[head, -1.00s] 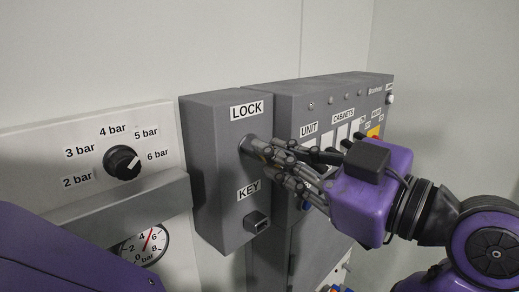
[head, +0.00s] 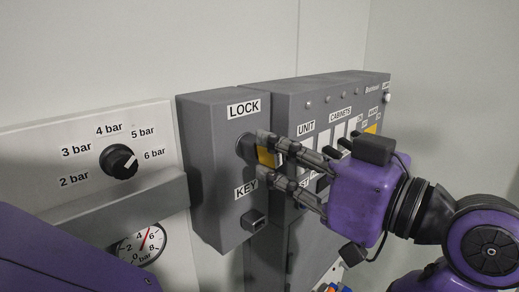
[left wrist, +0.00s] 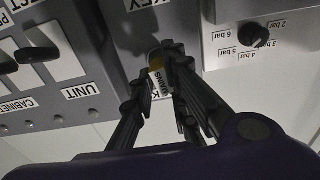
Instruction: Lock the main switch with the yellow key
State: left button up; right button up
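The grey lock box (head: 207,150) carries a LOCK label above and a KEY label below. The key's tip and the lock face are partly hidden. My right gripper is not in view.
A grey ledge (head: 120,205) and a pressure dial knob (head: 119,161) lie left of the box. The cabinet panel (head: 285,112) with switches stands close on the right.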

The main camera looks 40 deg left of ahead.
pick_arm(q)
jog(key=o, duration=0.5)
jog(key=shift+d+f, duration=0.15)
jog(key=shift+f, duration=0.15)
jog(key=shift+r, duration=0.1)
jog(key=d, duration=0.7)
jog(key=shift+s+d, duration=0.3)
jog(key=shift+d, duration=0.1)
jog(key=shift+c, duration=0.3)
